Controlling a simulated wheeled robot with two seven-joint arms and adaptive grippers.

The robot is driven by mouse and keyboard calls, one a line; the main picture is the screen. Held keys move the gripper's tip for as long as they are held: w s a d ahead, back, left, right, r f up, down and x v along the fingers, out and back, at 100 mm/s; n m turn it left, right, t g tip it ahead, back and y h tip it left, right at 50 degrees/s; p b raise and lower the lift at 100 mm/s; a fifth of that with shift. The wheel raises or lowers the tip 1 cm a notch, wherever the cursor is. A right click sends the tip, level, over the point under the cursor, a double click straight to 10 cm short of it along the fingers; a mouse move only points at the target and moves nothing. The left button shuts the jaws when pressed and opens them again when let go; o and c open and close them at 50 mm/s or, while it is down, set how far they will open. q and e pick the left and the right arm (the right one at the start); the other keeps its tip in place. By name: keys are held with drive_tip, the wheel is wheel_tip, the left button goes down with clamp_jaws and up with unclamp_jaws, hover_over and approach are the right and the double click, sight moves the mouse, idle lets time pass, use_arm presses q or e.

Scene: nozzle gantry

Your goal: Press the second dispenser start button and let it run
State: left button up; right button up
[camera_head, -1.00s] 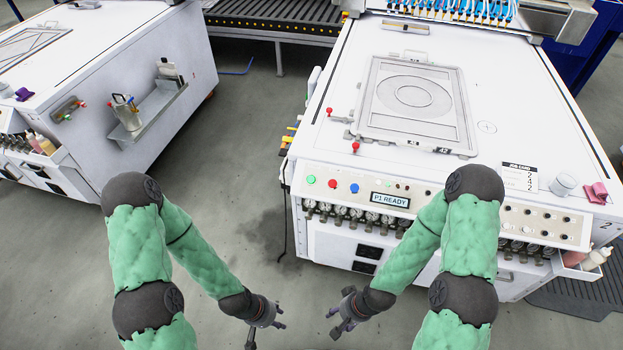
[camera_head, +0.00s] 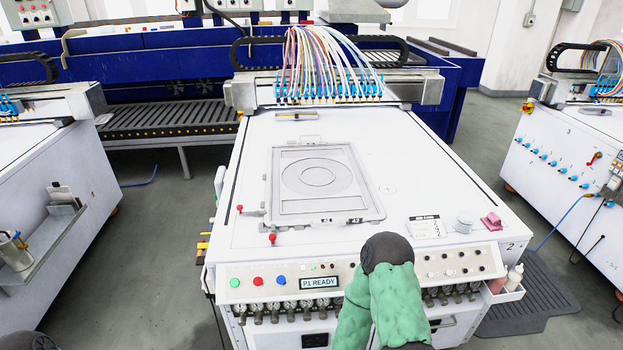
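The white dispenser machine (camera_head: 430,160) stands in front of me, with a "2" printed at its front right corner. Its front panel has a green button (camera_head: 235,283), a red button (camera_head: 258,281) and a blue button (camera_head: 281,280) in a row at the left. A small display (camera_head: 319,283) to their right reads "P1 READY". My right arm rises in front of the panel's middle and hides part of it. Both my grippers are out of the picture. Only a dark piece of my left arm shows at the bottom left edge.
Gauges (camera_head: 274,312) line the panel's underside. A framed plate (camera_head: 350,205), a job card (camera_head: 425,227), a white container (camera_head: 464,223) and a pink cloth (camera_head: 492,221) lie on top. Other machines stand left and right (camera_head: 560,150).

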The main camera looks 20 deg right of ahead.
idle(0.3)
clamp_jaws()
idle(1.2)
